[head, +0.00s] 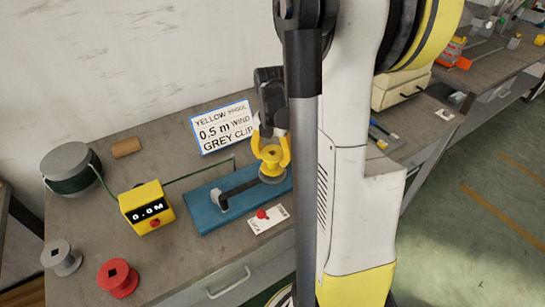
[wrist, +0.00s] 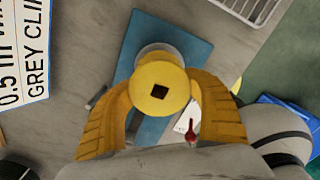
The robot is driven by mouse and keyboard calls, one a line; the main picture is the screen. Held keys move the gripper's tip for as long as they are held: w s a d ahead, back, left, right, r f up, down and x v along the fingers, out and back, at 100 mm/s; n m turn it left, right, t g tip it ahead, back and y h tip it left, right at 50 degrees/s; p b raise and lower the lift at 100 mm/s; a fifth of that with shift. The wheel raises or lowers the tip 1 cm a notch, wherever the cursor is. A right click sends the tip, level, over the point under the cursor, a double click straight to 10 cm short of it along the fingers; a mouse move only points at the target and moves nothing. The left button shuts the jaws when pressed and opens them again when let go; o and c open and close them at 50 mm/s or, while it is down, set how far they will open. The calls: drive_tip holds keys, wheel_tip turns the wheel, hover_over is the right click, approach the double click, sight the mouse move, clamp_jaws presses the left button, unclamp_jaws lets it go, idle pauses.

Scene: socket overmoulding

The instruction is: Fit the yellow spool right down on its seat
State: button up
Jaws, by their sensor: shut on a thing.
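The yellow spool (head: 270,156) is upright between the yellow fingers of my gripper (head: 271,150), which is shut on it. In the wrist view the spool (wrist: 160,72) shows its round top with a dark square hole, and the fingers of my gripper (wrist: 162,84) flank it. A grey round seat (head: 272,180) is under the spool at the right end of the blue base (head: 213,213). The seat's edge (wrist: 154,47) also shows past the spool in the wrist view. I cannot tell whether a gap is left between spool and seat; the spool hides the seat's middle.
A dark arm and grey block lie along the blue base. A yellow counter box (head: 146,205), a green-wound drum (head: 70,168), a grey spool (head: 61,257) and a red spool (head: 117,278) stand left. A sign (head: 223,127) stands behind. A red-knobbed white plate (head: 268,219) lies in front.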

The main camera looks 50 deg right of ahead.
drive_tip(key=shift+f+b, duration=0.65)
drive_tip(key=shift+f, duration=0.25)
drive_tip(key=o, duration=1.4)
drive_tip(key=shift+o, duration=0.2)
drive_tip(key=shift+r, duration=0.1)
wheel_tip(320, 180, up, 12)
drive_tip(key=shift+a, duration=0.15)
